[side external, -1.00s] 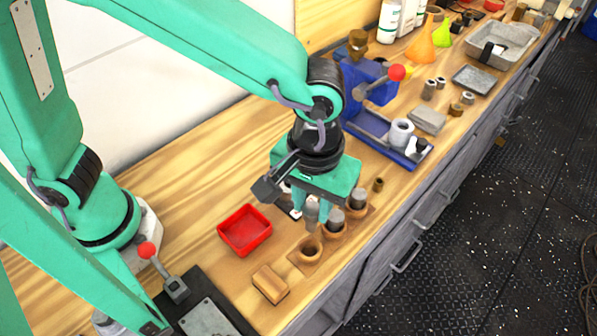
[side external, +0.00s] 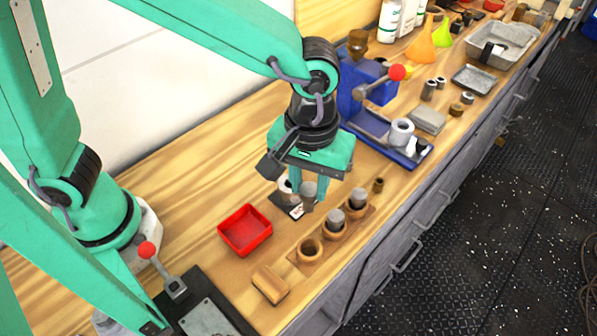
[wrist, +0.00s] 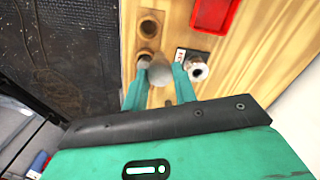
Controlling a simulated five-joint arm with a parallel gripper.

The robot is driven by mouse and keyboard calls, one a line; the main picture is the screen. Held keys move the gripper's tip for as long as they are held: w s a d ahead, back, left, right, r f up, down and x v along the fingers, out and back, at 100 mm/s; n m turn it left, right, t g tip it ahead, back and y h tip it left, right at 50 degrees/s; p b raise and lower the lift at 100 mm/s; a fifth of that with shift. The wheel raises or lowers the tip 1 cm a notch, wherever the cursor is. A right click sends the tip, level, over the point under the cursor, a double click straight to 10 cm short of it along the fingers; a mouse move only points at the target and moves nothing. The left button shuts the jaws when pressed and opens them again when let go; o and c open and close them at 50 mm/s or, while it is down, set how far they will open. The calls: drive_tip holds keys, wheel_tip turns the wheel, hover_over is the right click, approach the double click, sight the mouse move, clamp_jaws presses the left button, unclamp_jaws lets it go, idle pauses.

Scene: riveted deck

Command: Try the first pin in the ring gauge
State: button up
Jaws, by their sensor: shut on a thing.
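My gripper (side external: 309,185) is shut on a grey cylindrical pin (side external: 307,196), held roughly upright above the bench. The pin's round end shows between the fingers in the wrist view (wrist: 160,71). The ring gauge (wrist: 197,69), a pale metal ring with a dark bore, stands beside the right finger in the wrist view. In the side view the ring gauge (side external: 284,187) is partly hidden behind my gripper, by a black-and-white card (side external: 295,211). The held pin is apart from it. A wooden rack (side external: 323,253) has one empty socket and two with grey pins (side external: 336,220).
A red tray (side external: 245,230) and a wooden block (side external: 270,284) lie left of the rack. A small brown ring (side external: 378,185) is beyond it. A blue vise (side external: 375,125) stands behind. Bare wood lies between tray and ring gauge.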

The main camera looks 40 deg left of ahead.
drive_tip(key=w+a+r+n, duration=0.1)
drive_tip(key=w+a+n, duration=0.3)
drive_tip(key=a, duration=0.5)
drive_tip(key=shift+w+a+r+n, duration=0.2)
drive_tip(key=shift+w+n, duration=0.1)
drive_tip(key=shift+w, duration=0.15)
drive_tip(key=shift+f, duration=0.25)
wheel_tip(320, 180, down, 6)
idle(0.4)
drive_tip(key=shift+f, duration=1.55)
idle(4.2)
